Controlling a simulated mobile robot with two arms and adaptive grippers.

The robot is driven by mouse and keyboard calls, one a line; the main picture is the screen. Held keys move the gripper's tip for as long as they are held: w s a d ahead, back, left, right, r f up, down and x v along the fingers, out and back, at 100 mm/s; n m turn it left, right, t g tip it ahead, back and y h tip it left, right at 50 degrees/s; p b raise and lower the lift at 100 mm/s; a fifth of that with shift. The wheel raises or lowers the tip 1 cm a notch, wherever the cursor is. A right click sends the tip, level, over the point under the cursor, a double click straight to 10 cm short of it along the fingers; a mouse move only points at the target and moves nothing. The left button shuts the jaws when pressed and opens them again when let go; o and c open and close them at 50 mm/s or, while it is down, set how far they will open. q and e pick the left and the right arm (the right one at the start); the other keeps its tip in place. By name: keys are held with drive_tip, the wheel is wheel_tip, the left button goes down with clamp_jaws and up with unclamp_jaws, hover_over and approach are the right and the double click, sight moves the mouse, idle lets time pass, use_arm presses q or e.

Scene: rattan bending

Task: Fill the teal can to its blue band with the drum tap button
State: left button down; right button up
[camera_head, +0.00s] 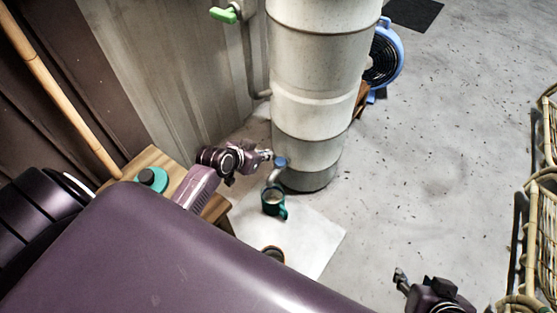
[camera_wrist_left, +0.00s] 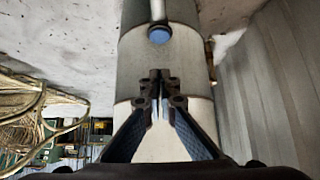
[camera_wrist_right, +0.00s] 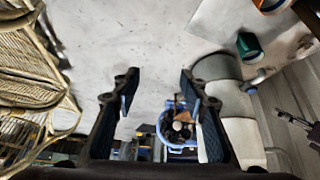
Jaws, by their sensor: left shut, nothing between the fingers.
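The tall pale drum (camera_head: 312,95) stands on the floor. Its tap, with a blue button (camera_head: 281,161), sticks out low on its front; the button also shows in the left wrist view (camera_wrist_left: 159,35). The teal can (camera_head: 273,201) stands upright under the tap, and also shows in the right wrist view (camera_wrist_right: 249,46). Its blue band and liquid level cannot be made out. My left gripper (camera_head: 266,155) is shut and empty, close beside the button; contact cannot be told. My right gripper (camera_wrist_right: 158,78) is open and empty, away from the drum.
A wooden stand (camera_head: 150,158) with a round teal item (camera_head: 152,178) is at left. A white mat (camera_head: 318,238) lies under the can. A blue fan (camera_head: 386,55) is behind the drum. Rattan furniture (camera_head: 545,235) is at right. Open floor lies between.

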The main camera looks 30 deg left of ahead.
sight(283, 159)
drive_tip(key=w+a+r+t+y+b, duration=0.2)
drive_tip(key=w+a+r+t+b, duration=0.15)
drive_tip(key=w+r+t, duration=0.65)
use_arm(q)
drive_tip(key=x, duration=0.9)
drive_tip(key=shift+s+f+b, duration=0.15)
drive_tip(key=shift+b, duration=0.15)
wheel_tip(283, 159, down, 3)
drive_tip(key=shift+r+b, duration=0.1)
drive_tip(key=shift+b, duration=0.7)
drive_tip(key=shift+f, duration=0.25)
use_arm(e)
wheel_tip(283, 159, up, 17)
drive_tip(key=w+a+t+y, duration=0.1)
drive_tip(key=a+t+y, duration=0.2)
drive_tip(key=t, duration=0.2)
drive_tip(key=shift+w+n+t, duration=0.2)
drive_tip(key=shift+n+t, duration=0.1)
drive_tip(key=shift+t, duration=0.1)
drive_tip(key=shift+r, duration=0.1)
